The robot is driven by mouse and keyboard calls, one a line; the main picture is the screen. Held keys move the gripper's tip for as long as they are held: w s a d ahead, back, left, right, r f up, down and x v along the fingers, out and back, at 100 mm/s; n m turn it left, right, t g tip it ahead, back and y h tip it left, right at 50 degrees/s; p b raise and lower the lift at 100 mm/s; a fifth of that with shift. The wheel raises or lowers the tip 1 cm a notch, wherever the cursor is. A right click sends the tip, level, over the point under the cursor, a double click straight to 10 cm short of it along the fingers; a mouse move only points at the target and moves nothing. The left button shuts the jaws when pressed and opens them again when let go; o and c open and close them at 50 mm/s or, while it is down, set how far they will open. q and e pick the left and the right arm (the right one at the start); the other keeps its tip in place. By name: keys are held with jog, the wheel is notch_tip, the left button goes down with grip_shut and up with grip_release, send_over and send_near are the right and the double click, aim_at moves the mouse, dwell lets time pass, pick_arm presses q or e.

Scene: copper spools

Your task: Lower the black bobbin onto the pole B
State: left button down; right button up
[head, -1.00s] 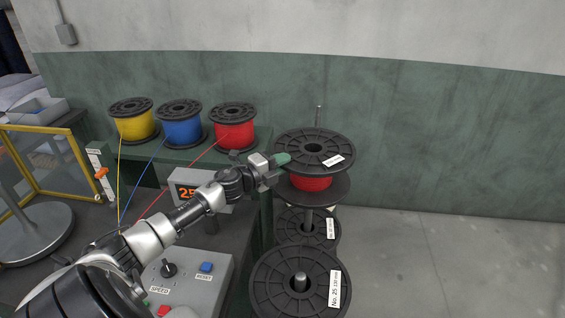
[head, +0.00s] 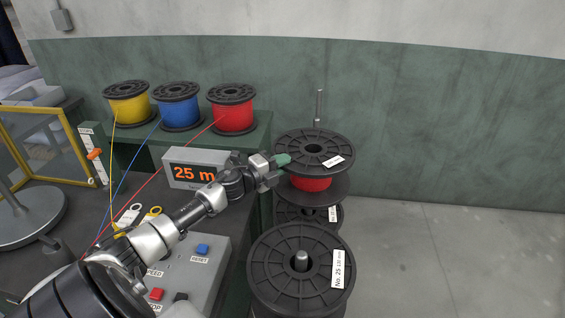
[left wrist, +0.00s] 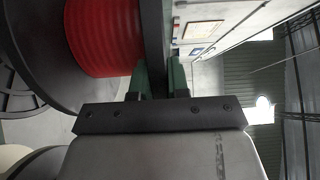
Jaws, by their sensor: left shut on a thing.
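The black bobbin (head: 300,146), wound with red wire (head: 311,184), hangs roughly level with its centre hole facing up. My left gripper (head: 283,160) is shut on the left rim of its upper flange. In the left wrist view the green fingers (left wrist: 161,80) pinch the flange, with the red winding (left wrist: 105,35) beside them. A bare metal pole (head: 319,105) rises behind the bobbin; its lower part is hidden. A shorter pole tip (head: 301,260) stands up through the front No. 25 spool (head: 270,285). I cannot read which pole is B. My right gripper is out of view.
Another black spool (head: 290,217) sits below the held bobbin, partly covered by it. A bench at left carries yellow (head: 129,105), blue (head: 179,105) and red (head: 232,112) spools, a 25 m display (head: 192,172) and a control box (head: 200,270). Floor at right is clear.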

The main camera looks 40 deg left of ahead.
aim_at(283, 195)
pick_arm(q)
jog(key=shift+f+b, duration=3.15)
jog(key=shift+f, duration=0.7)
jog(key=shift+f+b, duration=1.5)
jog(key=shift+f, duration=0.35)
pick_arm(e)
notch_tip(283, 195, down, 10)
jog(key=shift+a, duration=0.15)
pick_arm(q)
jog(key=shift+f, duration=0.35)
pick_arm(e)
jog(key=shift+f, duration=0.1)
